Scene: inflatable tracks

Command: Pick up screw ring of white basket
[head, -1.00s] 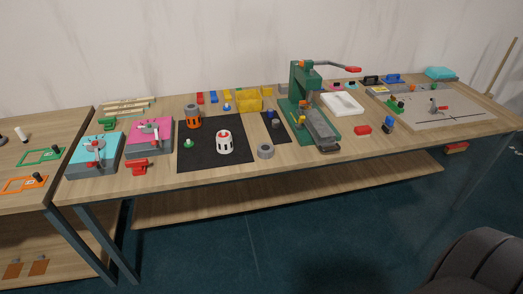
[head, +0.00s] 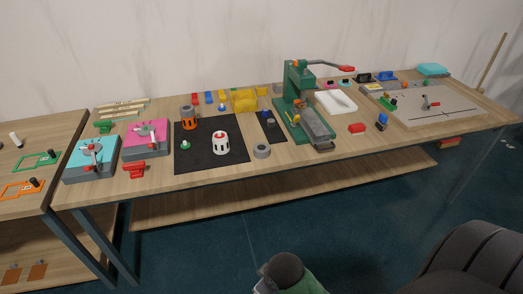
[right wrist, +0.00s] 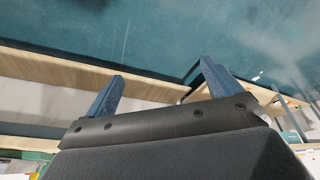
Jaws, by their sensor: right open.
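The white basket (head: 221,143), slotted with some red at its top, stands upright on a black mat (head: 190,160). A grey ring (head: 262,151) lies on the wood just right of the mat, apart from the basket. I cannot tell for sure whether it is the white basket's screw ring. In the right wrist view my right gripper (right wrist: 162,69) is open, its two blue fingers apart with nothing between them. It faces teal floor and wooden edges; neither basket nor ring shows there. My left gripper is not in view.
An orange basket with a grey top (head: 189,118) stands at the mat's back left. A green press (head: 297,90) stands right of the ring. Pink (head: 147,133) and cyan (head: 85,165) boxes are at left. Bare wood lies in front of the ring.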

